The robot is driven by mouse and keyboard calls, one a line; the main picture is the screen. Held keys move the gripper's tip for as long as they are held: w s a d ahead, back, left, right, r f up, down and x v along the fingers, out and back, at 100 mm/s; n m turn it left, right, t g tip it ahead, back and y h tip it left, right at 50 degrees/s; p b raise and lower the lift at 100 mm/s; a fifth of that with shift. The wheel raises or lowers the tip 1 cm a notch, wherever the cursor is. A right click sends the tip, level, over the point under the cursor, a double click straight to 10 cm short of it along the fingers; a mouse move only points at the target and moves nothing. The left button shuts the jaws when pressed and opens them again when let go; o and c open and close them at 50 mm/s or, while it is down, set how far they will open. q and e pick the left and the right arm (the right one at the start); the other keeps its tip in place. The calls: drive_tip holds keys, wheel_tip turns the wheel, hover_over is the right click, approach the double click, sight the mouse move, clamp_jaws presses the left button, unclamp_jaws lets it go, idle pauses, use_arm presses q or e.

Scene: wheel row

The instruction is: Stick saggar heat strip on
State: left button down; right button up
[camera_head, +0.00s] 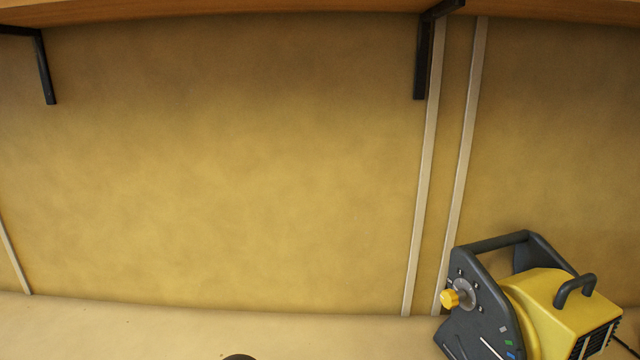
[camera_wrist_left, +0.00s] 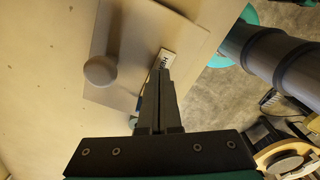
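A small white strip with dark lettering (camera_wrist_left: 169,58) shows at the tips of my left gripper (camera_wrist_left: 162,75) in the left wrist view. The lettering is too small to read surely. The two fingers are together and look closed on the strip's near end, over a grey-beige board (camera_wrist_left: 125,35). Blue and yellow bits (camera_wrist_left: 140,103) show beside the left finger, mostly hidden by it. I cannot make out a saggar for certain. Neither gripper shows in the head view, and my right gripper is in no view.
A round grey-brown knob (camera_wrist_left: 100,71) sits on the board. In the head view a yellow and dark-grey machine (camera_head: 540,310) stands at the right. A shelf (camera_head: 230,8) on black brackets runs above the tan wall (camera_head: 220,170). A dark rounded top (camera_head: 238,357) peeks in below.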

use_arm(q)
drive_tip(key=shift+f+b, duration=0.6)
drive_tip(key=shift+f, duration=0.1)
idle(1.1)
drive_tip(key=shift+r, duration=0.1)
drive_tip(key=shift+r+p, duration=2.25)
drive_tip(key=shift+r, duration=0.75)
drive_tip(key=shift+f, duration=0.1)
